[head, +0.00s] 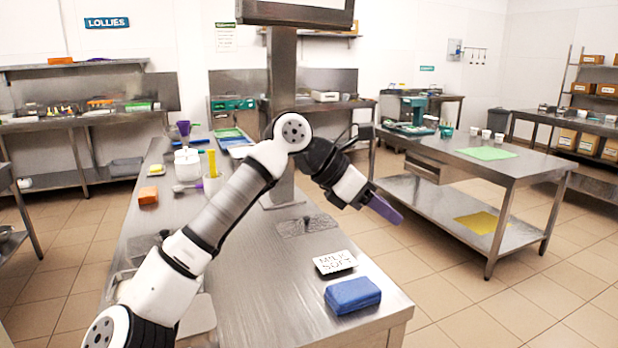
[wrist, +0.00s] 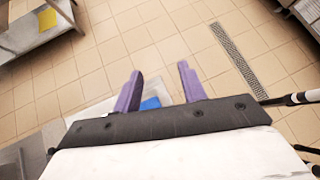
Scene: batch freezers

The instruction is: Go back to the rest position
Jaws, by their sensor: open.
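My gripper (head: 385,207) has purple fingers and hangs in the air past the right side of the steel counter (head: 265,270) in the head view. In the wrist view my gripper (wrist: 160,88) shows its two fingers spread apart, with nothing between them but the tiled floor and part of a blue block. My arm reaches up from the lower left and bends down to the right. No held object shows.
A blue block (head: 352,295) and a white lettered sign (head: 335,262) lie on the counter's near right. A steel post stands behind my arm. A second steel table (head: 520,165) is to the right, with open tiled floor between. An orange sponge (head: 148,195) lies left.

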